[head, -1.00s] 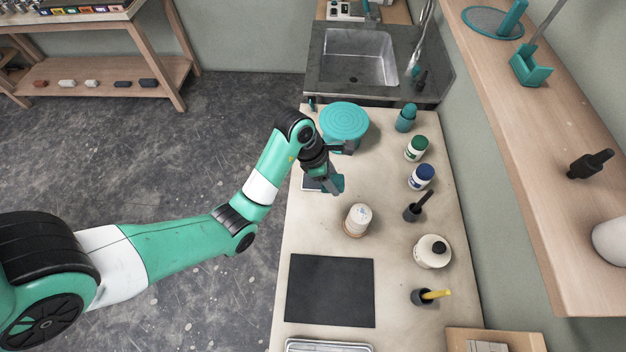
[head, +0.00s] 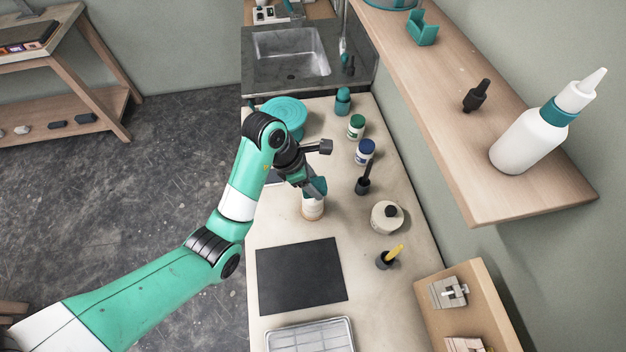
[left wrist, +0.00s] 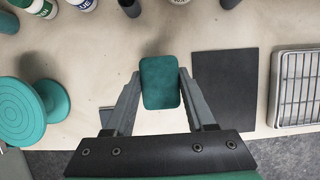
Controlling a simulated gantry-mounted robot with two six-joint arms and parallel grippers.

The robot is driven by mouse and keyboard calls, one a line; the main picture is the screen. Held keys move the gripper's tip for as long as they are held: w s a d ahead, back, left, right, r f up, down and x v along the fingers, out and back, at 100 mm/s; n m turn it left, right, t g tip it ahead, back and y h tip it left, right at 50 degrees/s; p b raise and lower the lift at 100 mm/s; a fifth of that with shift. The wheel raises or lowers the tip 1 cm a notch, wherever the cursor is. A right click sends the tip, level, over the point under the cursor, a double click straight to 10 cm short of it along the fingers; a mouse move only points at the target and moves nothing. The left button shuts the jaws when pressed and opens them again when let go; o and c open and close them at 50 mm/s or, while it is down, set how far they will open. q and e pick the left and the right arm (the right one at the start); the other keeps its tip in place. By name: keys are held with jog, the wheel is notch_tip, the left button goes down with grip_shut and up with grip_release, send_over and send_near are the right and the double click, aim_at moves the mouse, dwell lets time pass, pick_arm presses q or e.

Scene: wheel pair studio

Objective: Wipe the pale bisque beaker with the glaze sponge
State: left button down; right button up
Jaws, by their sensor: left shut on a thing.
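The pale bisque beaker (head: 312,209) stands upright on the worktable in the head view. My left gripper (head: 311,184) is shut on the teal glaze sponge (head: 319,187) and holds it at the beaker's top. The sponge covers part of the beaker; I cannot tell whether they touch. In the left wrist view the sponge (left wrist: 160,82) sits between the two fingers, and I cannot make out the beaker there. My right gripper is not in view.
A dark mat (head: 300,277) and a wire-topped tray (head: 310,336) lie nearer on the worktable. A teal turntable (head: 284,113) stands behind. A wall shelf (head: 470,140) overhangs the right.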

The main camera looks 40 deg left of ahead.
pick_arm(q)
notch_tip(320, 180, down, 6)
jog(key=shift+b, duration=1.05)
jog(key=shift+w+a+r, duration=0.25)
jog(key=shift+w+a, duration=0.55)
jog(key=shift+a, duration=0.2)
jog(key=shift+w+a+b, duration=0.35)
jog(key=shift+w+a, duration=0.1)
jog(key=shift+a, duration=0.15)
jog(key=shift+s+d+r+p, duration=0.25)
jog(key=shift+d+p, duration=0.05)
jog(key=shift+p, duration=0.4)
jog(key=shift+s+d+p, duration=0.35)
jog(key=shift+d+p, duration=0.1)
jog(key=shift+p, duration=0.2)
jog(key=shift+f, duration=0.2)
jog(key=shift+f+b, duration=0.35)
jog(key=shift+f, duration=0.2)
